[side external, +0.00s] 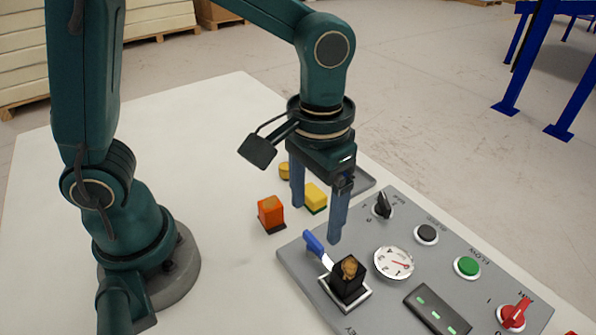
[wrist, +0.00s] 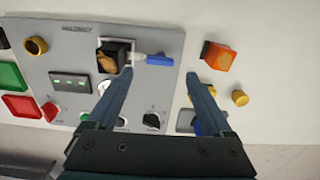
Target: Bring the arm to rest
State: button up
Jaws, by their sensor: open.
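My gripper (side external: 317,222) is open and empty, its two fingers pointing down and apart above the left edge of the grey control panel (side external: 300,258). In the wrist view the gripper (wrist: 160,75) shows nothing between its fingertips. A black holder (side external: 345,284) with a brown lump (side external: 349,267) in it sits on the panel, below the gripper in the side view. A tool with a blue handle (side external: 313,243) leans at the holder; its handle also shows in the wrist view (wrist: 160,60), just beyond the fingertips. Whether the fingers touch anything is hard to tell; they look clear.
An orange block (side external: 270,212), a yellow block (side external: 316,195) and a small yellow cylinder (side external: 284,171) stand near the gripper on the white table (side external: 215,130). The panel carries a dial (side external: 394,262), a green button (side external: 467,266) and a red knob (side external: 513,315). The table's far left is clear.

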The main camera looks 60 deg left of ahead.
jog(key=shift+w+a+r, duration=0.1)
jog(key=shift+w, duration=0.05)
jog(key=s+a+r+t, duration=0.5)
jog(key=s+a+r, duration=0.1)
jog(key=a, duration=0.2)
jog(key=shift+s+a+t, duration=0.15)
jog(key=shift+s+t, duration=0.1)
jog(key=shift+t, duration=0.05)
